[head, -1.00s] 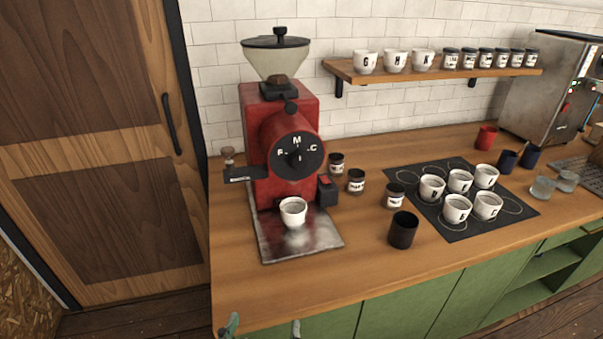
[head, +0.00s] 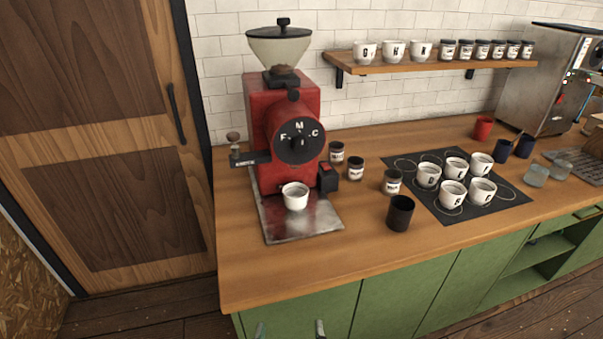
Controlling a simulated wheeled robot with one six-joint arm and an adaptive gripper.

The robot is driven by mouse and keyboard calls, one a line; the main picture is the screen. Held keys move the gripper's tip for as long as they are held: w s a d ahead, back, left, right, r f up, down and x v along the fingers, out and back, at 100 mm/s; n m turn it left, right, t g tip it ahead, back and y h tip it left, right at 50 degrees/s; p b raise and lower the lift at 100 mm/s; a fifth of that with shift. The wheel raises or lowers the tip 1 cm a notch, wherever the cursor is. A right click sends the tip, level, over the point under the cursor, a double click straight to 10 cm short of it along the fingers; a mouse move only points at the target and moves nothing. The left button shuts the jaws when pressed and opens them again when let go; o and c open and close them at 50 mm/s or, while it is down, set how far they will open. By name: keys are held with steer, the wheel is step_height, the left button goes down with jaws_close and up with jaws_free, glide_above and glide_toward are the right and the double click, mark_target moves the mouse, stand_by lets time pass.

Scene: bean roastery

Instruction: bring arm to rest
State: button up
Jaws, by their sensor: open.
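Only the two fingertips of my gripper (head: 290,331) show, at the bottom edge of the head view. They stand well apart with nothing seen between them, in front of the green cabinet (head: 300,305) and below the counter's front edge. The rest of my arm is out of view. The red grinder (head: 285,115) stands on the wooden counter (head: 285,275), and a white cup (head: 295,196) sits on the metal tray (head: 300,228) at its foot. My gripper is apart from all of these.
A black cup (head: 400,213) stands near the counter's front edge. Several white cups stand on a dark mat (head: 432,205) to the right. Small labelled jars (head: 356,168) stand beside the grinder. The counter's front left is clear. A wooden door (head: 100,130) is at left.

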steer(key=s+d+f+n+y, duration=0.2)
steer(key=s+d+f+n, duration=0.1)
steer(key=s+d+f, duration=1)
steer(key=s+d+r+m, duration=0.2)
steer(key=s+d+r, duration=0.1)
steer(key=s, duration=0.5)
steer(key=s+d+r+m+t+h, duration=0.1)
steer(key=s+d+r, duration=0.2)
steer(key=s, duration=0.5)
steer(key=shift+d+r+m+h, duration=0.3)
steer(key=shift+d+m, duration=0.1)
steer(key=shift+d, duration=0.45)
